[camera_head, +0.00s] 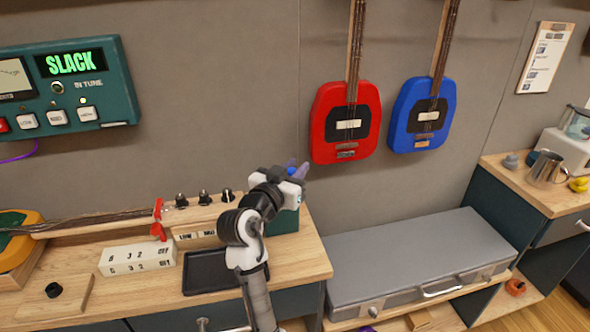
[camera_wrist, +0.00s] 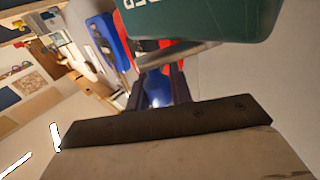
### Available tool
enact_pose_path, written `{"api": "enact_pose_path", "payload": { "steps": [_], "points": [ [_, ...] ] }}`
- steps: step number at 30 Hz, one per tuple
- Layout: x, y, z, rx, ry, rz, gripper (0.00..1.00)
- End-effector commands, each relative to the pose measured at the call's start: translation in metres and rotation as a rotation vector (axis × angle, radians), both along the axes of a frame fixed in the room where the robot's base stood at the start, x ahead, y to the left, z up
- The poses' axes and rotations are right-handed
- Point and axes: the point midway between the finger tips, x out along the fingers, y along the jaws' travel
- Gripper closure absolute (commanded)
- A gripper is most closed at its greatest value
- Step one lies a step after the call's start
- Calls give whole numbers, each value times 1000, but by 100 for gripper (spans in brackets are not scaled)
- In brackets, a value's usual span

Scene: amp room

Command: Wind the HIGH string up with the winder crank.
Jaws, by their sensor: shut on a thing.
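My gripper (camera_head: 303,170) is at the right end of the workbench, above a dark green box (camera_head: 285,222) partly hidden by my arm. In the wrist view its fingers (camera_wrist: 163,78) are shut at a silver rod (camera_wrist: 176,57), which looks like the winder crank's handle. A green body with pale lettering (camera_wrist: 205,18) fills the top of that view. The headstock (camera_head: 200,214) has three dark tuning pegs (camera_head: 204,196). Labels LOW and MID show on it; a HIGH label is hidden by my arm. The teal tuner (camera_head: 105,95) shows SLACK in green.
A red clamp (camera_head: 158,208) is on the neck. A white block with numbers (camera_head: 138,258) and a black tray (camera_head: 207,274) are in front. Red (camera_head: 322,115) and blue (camera_head: 402,110) guitars hang on the wall. A grey case (camera_head: 400,265) lies at the right.

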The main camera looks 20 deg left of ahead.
Motion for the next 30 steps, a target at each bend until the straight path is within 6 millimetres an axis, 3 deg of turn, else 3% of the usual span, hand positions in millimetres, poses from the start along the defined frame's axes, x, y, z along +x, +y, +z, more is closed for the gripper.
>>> {"api": "enact_pose_path", "payload": {
  "steps": [2,3,8,20,30],
  "points": [
    [0,0,-1,-1,2,1,100],
    [0,0,-1,-1,2,1,77],
    [0,0,-1,-1,2,1,57],
    [-8,2,-1,0,0,2,57],
    [-79,12,-3,1,-1,6,57]
  ]
}}
